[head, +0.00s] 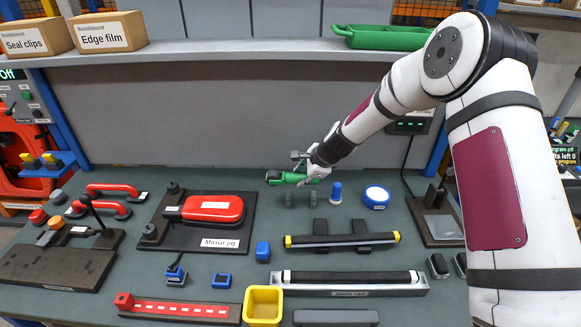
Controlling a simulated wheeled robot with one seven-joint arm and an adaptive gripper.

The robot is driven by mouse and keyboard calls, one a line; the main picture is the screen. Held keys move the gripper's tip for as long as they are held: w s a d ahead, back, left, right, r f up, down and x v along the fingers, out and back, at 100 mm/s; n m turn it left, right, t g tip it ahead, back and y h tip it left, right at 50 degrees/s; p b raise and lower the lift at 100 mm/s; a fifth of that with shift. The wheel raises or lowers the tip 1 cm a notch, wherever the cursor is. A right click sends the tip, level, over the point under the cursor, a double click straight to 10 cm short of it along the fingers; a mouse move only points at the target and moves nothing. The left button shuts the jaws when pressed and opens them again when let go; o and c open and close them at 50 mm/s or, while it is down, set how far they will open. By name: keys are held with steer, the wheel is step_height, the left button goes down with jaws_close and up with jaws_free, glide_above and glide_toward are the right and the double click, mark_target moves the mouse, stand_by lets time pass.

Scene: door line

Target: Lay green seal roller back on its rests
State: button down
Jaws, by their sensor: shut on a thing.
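The green seal roller (283,178) is in my gripper (308,171), towards the back of the bench. The roller lies roughly level, with its green body reaching left out of the jaws. My gripper is shut on it, and the fingers hide part of it. Two small dark grey uprights, which look like its rests (288,200), stand just below the roller in the picture. Whether the roller touches them or hangs a little above them I cannot tell from this one view.
A blue-capped bottle (336,194) and a blue-and-white round tub (376,197) stand close on the right. The mirror board (180,235) lies on the left. A black bar with yellow ends (342,240) lies in front. A shelf (260,52) runs behind and above.

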steer(key=shift+w+a+f, duration=0.2)
steer(key=shift+w, duration=0.05)
steer(key=shift+f+b, duration=0.5)
steer(key=shift+f, duration=2.45)
steer(key=c, duration=1.1)
jaws_free()
steer(key=shift+s+d, duration=0.1)
steer(key=shift+r, duration=0.1)
steer(key=v, duration=1.1)
steer(key=shift+s+d+r, duration=0.2)
steer(key=shift+r, duration=0.1)
